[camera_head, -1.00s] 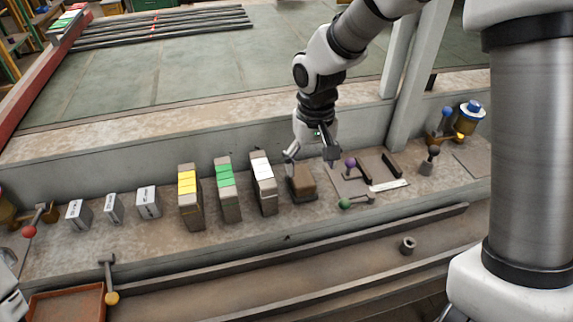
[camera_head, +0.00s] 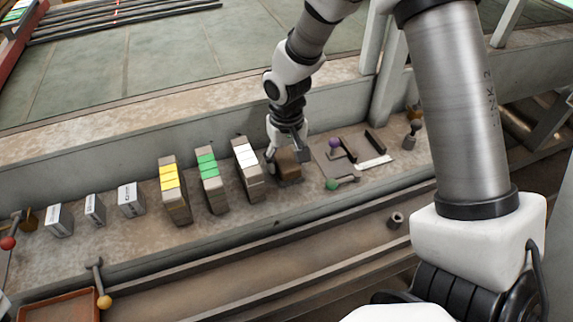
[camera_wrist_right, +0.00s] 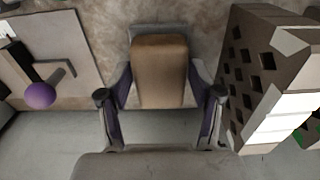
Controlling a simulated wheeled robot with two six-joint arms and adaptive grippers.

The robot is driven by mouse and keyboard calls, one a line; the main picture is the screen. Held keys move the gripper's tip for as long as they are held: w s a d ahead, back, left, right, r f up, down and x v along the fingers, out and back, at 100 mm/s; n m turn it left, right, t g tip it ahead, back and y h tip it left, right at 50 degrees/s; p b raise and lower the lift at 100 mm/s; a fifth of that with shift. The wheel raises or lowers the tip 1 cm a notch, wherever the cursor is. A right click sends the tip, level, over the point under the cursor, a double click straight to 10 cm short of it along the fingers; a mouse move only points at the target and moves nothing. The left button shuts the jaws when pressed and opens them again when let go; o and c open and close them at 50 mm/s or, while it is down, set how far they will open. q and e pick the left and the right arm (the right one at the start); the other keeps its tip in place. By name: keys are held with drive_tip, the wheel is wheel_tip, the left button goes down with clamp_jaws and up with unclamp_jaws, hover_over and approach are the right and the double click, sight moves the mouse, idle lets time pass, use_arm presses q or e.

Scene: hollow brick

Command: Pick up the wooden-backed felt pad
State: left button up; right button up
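The wooden-backed felt pad (camera_head: 288,165) is a brown block on the stone ledge, right of the white-topped brick stack. In the right wrist view the pad (camera_wrist_right: 160,70) shows its brown wooden back, with a grey layer beneath. My right gripper (camera_head: 287,150) points down at the pad. In the wrist view its two fingers (camera_wrist_right: 160,92) are apart, one on each side of the pad, close to its sides. I cannot make out firm contact. The pad rests on the ledge. My left gripper is not in view.
Hollow brick stacks with white (camera_head: 245,155), green (camera_head: 207,162) and yellow (camera_head: 169,177) tops stand left of the pad. A plate with a purple knob (camera_head: 334,142) lies to the right, with a green knob (camera_head: 331,185) by its front. A metal trough runs in front.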

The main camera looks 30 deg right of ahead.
sight(286, 159)
drive_tip(key=c, duration=0.6)
drive_tip(key=shift+c, duration=0.2)
wheel_tip(286, 159, up, 10)
drive_tip(key=shift+w+f, duration=0.1)
drive_tip(key=shift+w, duration=0.1)
